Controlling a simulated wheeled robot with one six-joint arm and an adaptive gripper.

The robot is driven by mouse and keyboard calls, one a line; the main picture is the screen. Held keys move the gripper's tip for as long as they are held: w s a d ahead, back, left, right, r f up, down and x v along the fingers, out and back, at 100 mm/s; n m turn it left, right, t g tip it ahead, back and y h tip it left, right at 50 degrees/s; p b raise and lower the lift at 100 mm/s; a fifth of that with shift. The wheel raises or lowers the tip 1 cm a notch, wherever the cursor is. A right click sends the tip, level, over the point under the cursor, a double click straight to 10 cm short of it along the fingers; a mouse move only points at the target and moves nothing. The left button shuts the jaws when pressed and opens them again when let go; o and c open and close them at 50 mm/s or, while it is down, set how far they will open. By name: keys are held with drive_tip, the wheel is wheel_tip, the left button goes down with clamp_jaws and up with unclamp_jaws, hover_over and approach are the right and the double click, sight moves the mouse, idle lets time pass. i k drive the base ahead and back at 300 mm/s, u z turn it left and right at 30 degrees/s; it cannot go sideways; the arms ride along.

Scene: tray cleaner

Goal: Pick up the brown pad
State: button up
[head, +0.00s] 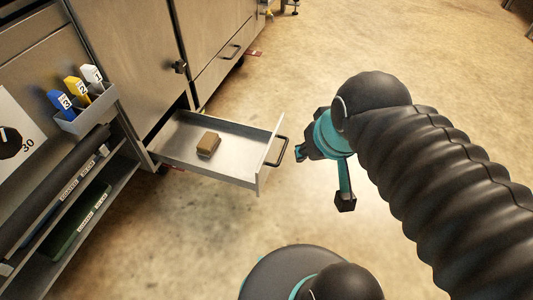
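The brown pad (208,144) is a small block lying in the open drawer (177,158), near its middle. The drawer is a shallow metal one, pulled out from the cabinet, with a dark handle on its front. My gripper (322,172) is to the right of the drawer, beyond the handle and apart from the pad. One finger hangs down and another part points left toward the handle.
A grey holder (88,115) with blue, yellow and white numbered tools is on the cabinet at left. Shelves (75,215) with labelled dark and green items lie below it. The drawer's front panel (269,153) stands between my gripper and the pad.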

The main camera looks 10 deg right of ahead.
sight(208, 145)
drive_tip(key=z, duration=1.4)
drive_tip(key=i, duration=1.1)
drive_tip(key=u, duration=3.85)
